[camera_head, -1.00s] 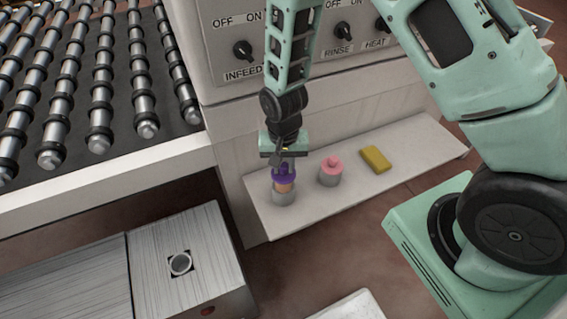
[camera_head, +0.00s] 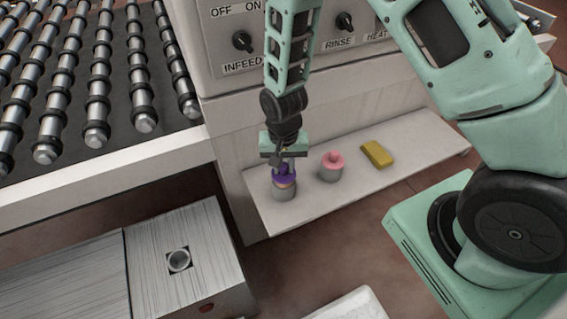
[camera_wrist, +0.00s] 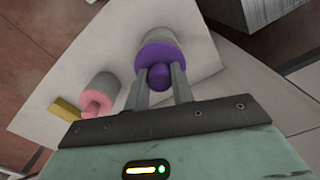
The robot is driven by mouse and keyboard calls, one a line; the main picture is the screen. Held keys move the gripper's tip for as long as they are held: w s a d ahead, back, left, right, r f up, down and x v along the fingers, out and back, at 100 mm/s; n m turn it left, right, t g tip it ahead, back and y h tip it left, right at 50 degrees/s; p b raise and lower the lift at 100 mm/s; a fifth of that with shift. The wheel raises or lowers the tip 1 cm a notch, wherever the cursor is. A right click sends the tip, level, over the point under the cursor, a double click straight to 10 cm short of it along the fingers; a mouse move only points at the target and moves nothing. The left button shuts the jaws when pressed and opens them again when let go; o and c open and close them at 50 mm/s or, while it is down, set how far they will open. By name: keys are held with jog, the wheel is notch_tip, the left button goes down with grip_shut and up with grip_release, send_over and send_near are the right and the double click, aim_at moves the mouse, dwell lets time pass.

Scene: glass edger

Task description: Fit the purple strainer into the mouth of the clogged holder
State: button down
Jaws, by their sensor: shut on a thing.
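The purple strainer (camera_head: 284,178) stands upright between the fingers of my gripper (camera_head: 285,163), which is shut on its knob. The wrist view shows its wide purple flange (camera_wrist: 157,53) and the knob between the two fingers (camera_wrist: 158,78). Under it is a grey cylinder (camera_head: 283,193) on the white shelf, also visible in the wrist view (camera_wrist: 154,36). A round open mouth (camera_head: 179,260) shows in the steel block. I cannot tell which is the clogged holder.
A pink-topped grey cylinder (camera_head: 331,168) and a yellow block (camera_head: 377,154) lie to the right on the white shelf (camera_head: 410,160). The control panel (camera_head: 335,60) rises behind. The roller conveyor (camera_head: 90,90) and steel block (camera_head: 215,250) are at left.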

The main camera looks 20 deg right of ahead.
jog(key=shift+f+b, duration=0.9)
jog(key=shift+f, duration=0.45)
jog(key=c, duration=1.1)
grip_release()
jog(key=shift+r, duration=0.1)
notch_tip(320, 180, up, 17)
jog(key=shift+r+b, duration=0.1)
jog(key=shift+b, duration=0.25)
